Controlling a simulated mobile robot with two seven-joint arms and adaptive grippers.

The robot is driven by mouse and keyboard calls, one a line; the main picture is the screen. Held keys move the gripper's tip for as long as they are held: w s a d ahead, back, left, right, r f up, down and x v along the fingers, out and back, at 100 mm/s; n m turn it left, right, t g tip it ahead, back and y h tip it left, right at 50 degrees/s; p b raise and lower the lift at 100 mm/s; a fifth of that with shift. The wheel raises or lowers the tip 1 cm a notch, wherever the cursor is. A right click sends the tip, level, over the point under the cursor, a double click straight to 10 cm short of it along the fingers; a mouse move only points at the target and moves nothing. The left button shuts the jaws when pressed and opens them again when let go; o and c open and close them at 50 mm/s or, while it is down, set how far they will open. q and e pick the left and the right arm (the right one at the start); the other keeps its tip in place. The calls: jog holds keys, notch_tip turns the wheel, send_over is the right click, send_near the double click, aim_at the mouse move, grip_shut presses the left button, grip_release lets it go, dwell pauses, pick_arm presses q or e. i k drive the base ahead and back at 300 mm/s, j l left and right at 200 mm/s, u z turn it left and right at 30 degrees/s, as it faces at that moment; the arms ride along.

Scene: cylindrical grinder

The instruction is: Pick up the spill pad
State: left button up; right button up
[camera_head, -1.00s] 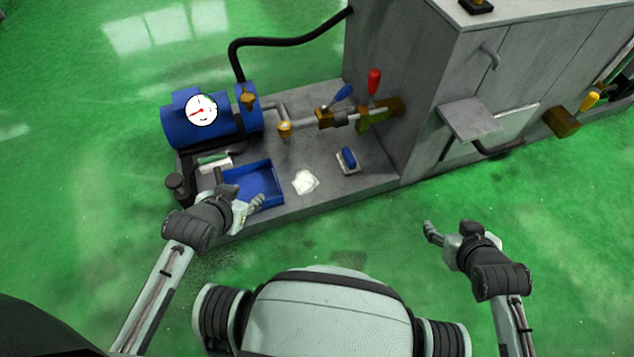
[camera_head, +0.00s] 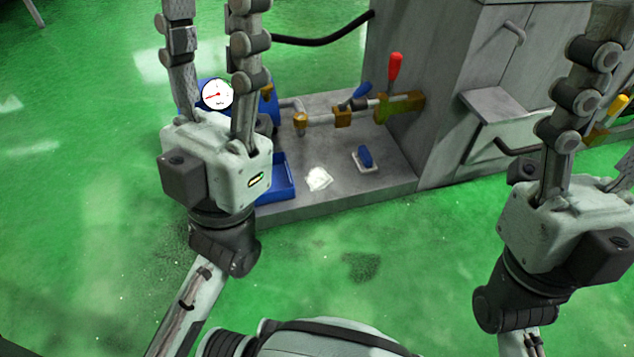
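A crumpled white pad (camera_head: 318,179), which I take to be the spill pad, lies flat on the grey machine ledge, right of the blue tray (camera_head: 281,178). Nothing holds or touches it. My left gripper (camera_head: 213,30) is raised left of the pad, close to the camera, its two fingers pointing up and spread apart with nothing between them. Its body covers much of the tray. My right gripper (camera_head: 618,70) is raised at the right edge, also fingers up. One finger shows clearly; the other is mostly cut off, with a gap between them.
A blue-handled block (camera_head: 365,157) sits right of the pad. Behind are pipes with a blue lever (camera_head: 361,91) and a red lever (camera_head: 395,67). The blue pump with a gauge (camera_head: 217,94) is partly hidden. The grey machine cabinet (camera_head: 430,80) rises at right.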

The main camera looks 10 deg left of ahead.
aim_at(363, 158)
jog(key=i+l+u, duration=0.3)
jog(key=i+l, duration=0.2)
jog(key=i+l+u, duration=0.3)
jog(key=i+l, duration=0.15)
jog(key=l, duration=0.15)
jog(key=i, duration=0.45)
